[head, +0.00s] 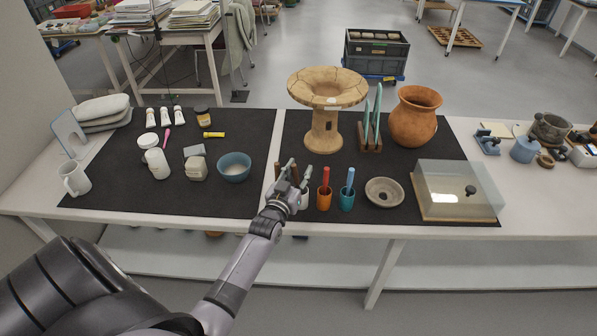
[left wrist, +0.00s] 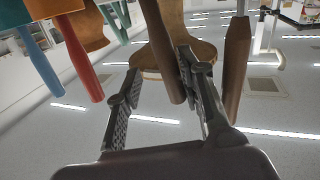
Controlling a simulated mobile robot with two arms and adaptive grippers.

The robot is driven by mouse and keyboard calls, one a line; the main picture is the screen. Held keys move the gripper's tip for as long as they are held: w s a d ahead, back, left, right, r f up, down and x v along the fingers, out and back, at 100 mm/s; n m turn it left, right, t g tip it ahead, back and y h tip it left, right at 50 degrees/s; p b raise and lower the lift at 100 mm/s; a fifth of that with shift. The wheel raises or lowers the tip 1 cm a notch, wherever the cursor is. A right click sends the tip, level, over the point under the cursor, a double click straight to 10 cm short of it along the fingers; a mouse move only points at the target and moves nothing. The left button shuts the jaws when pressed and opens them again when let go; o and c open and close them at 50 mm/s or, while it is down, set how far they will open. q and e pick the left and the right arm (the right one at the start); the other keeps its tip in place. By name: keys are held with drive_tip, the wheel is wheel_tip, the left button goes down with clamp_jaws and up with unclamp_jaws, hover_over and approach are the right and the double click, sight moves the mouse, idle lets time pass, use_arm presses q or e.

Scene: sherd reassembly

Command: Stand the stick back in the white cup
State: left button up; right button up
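My left gripper (head: 298,166) is above and in front of the white cup (head: 303,201), which it largely hides. In the left wrist view the gripper (left wrist: 160,65) has its fingers apart, wider than the brown stick (left wrist: 170,55) that shows between them. That stick lies nearer the right finger; I see no clear grip on it. A second brown stick (left wrist: 236,65) is just outside the right finger. In the head view a brown stick (head: 279,170) shows left of the fingers. The cup's inside is hidden. My right gripper is in neither view.
An orange cup (head: 323,202) with a red stick and a teal cup (head: 346,203) with a blue stick stand close on the right. A stone ring (head: 384,183) and a clear-lidded case (head: 433,205) lie farther right. A cracked pedestal bowl (head: 324,132) stands behind.

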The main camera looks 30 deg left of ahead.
use_arm(q)
drive_tip(key=v, duration=1.2)
drive_tip(key=shift+a+f, duration=0.1)
idle(0.4)
drive_tip(key=s+d+f+m+g+h, duration=0.1)
drive_tip(key=s+d+f+g, duration=0.25)
drive_tip(key=f, duration=0.65)
drive_tip(key=s+d+f+m+g+h, duration=0.1)
drive_tip(key=s+d+f+g+h, duration=0.2)
drive_tip(key=f, duration=0.7)
drive_tip(key=s+d+f+m+g, duration=0.1)
drive_tip(key=s+d+f, duration=0.3)
drive_tip(key=f, duration=0.6)
drive_tip(key=s+d+f+m+g, duration=0.1)
drive_tip(key=s+f+g, duration=0.3)
drive_tip(key=s+f, duration=0.4)
drive_tip(key=s+d+f+m+g, duration=0.1)
drive_tip(key=s+f+g, duration=0.3)
drive_tip(key=s, duration=1.8)
wheel_tip(320, 180, down, 4)
drive_tip(key=shift+s+f+m+g, duration=0.25)
drive_tip(key=shift+m+g, duration=0.1)
drive_tip(key=shift+m, duration=0.15)
